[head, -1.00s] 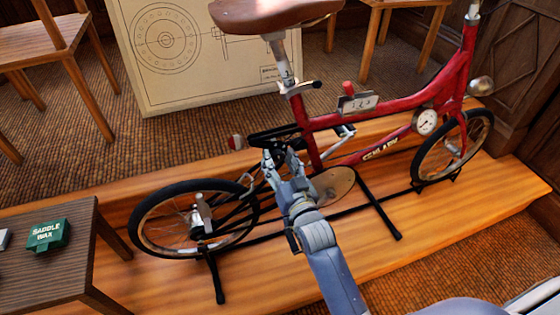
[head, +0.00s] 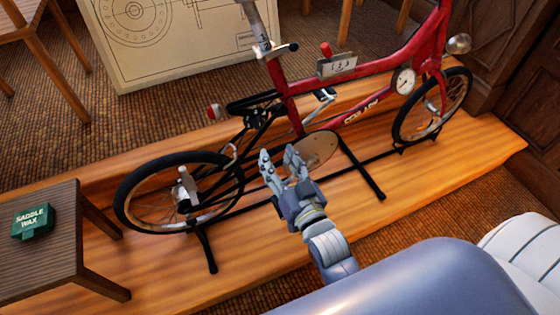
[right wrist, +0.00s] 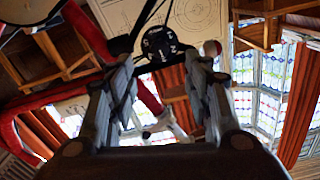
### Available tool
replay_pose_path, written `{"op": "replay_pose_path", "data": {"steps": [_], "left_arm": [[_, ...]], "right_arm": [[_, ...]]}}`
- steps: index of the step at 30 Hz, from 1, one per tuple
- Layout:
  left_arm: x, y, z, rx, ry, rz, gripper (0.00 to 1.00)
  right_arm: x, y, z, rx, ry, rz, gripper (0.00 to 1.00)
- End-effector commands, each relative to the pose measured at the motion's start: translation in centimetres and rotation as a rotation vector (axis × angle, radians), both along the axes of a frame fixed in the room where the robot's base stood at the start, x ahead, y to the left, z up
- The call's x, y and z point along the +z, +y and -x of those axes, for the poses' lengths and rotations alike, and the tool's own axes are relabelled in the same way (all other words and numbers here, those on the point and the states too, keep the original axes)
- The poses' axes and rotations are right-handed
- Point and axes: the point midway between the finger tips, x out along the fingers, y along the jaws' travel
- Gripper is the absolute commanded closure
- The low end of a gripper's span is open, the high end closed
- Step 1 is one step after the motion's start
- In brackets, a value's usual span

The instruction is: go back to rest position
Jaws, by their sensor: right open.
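My right gripper (head: 284,166) is open and empty in the head view, in front of the red bicycle's crank area. It looks apart from the bicycle, though the exact gap is hard to judge. In the right wrist view its two fingers (right wrist: 158,85) stand wide apart, with a dark dial-like part (right wrist: 160,45) of the bicycle beyond them. The red bicycle (head: 375,62) stands upright on a black stand (head: 362,168). My left gripper is in neither current view.
The bicycle rests on a wooden platform (head: 400,195). A dark side table (head: 50,252) at the left holds a green saddle wax tin (head: 32,222). A drawing board (head: 185,50) and wooden chairs stand behind. Carpet (head: 480,192) lies free in front of the platform at the right.

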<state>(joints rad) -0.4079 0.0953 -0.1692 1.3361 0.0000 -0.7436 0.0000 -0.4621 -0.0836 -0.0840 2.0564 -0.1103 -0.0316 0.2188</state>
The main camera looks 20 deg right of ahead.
Motion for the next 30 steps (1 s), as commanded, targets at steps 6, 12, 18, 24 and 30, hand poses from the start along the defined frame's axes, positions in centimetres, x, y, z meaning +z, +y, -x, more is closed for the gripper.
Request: {"op": "replay_pose_path", "data": {"steps": [6, 12, 18, 24, 30], "left_arm": [[0.0, 0.0, 0.0, 0.0, 0.0, 0.0, 0.6], [0.0, 0.0, 0.0, 0.0, 0.0, 0.0, 0.6], [0.0, 0.0, 0.0, -0.001, 0.0, 0.0, 0.6], [1.8, -0.2, -1.2, 0.002, -0.013, 0.002, 0.6], [8.4, -0.6, -4.3, 0.008, -0.047, 0.006, 0.6]], "right_arm": [[0.1, 0.0, 0.5, 0.001, -0.002, 0.001, 0.54], [0.1, 0.0, 0.5, 0.0, -0.002, 0.001, 0.54], [0.0, 0.0, 0.5, 0.0, -0.001, 0.001, 0.54], [-1.1, -0.2, 0.8, 0.006, 0.078, 0.023, 0.54], [-5.0, -0.7, 3.1, 0.038, 0.353, 0.095, 0.54]]}}
